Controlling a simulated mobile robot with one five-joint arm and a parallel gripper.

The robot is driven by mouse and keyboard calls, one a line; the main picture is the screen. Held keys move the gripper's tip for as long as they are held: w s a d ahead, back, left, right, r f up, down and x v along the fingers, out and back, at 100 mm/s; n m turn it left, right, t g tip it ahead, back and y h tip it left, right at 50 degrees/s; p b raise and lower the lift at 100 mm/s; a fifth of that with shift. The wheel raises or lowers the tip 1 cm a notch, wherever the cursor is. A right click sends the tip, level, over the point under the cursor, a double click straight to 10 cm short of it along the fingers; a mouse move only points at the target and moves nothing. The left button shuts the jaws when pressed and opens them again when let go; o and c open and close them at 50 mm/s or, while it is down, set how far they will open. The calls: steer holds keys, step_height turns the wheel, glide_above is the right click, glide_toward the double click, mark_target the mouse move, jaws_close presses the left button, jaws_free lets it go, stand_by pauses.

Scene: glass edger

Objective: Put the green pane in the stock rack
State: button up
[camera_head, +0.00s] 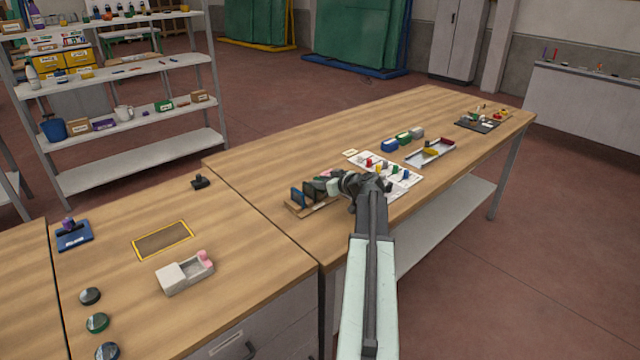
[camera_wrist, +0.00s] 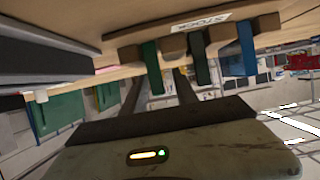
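The wooden stock rack (camera_head: 293,210) stands near the front left of the far table. In the wrist view its white label (camera_wrist: 202,21) reads STOCK, and its wooden bar separates several upright panes. A green pane (camera_wrist: 150,66) stands in the leftmost slot there, a darker green pane (camera_wrist: 199,60) beside it, and a blue pane (camera_wrist: 247,48) to the right. My gripper (camera_wrist: 160,88) is at the leftmost green pane, its two dark fingers apart on either side with a visible gap. In the head view my gripper (camera_head: 334,186) partly hides the rack's right end.
A white sheet with coloured pieces (camera_head: 405,182) lies just right of my gripper, with a shallow tray (camera_head: 430,152) beyond. A pale block with a pink part (camera_head: 185,272) and a yellow-edged mat (camera_head: 163,240) are on the near table. The far table's back left is clear.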

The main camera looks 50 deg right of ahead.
steer(key=shift+r+p, duration=0.3)
steer(key=p+v, duration=0.4)
steer(key=v, duration=0.8)
steer(key=shift+f, duration=0.2)
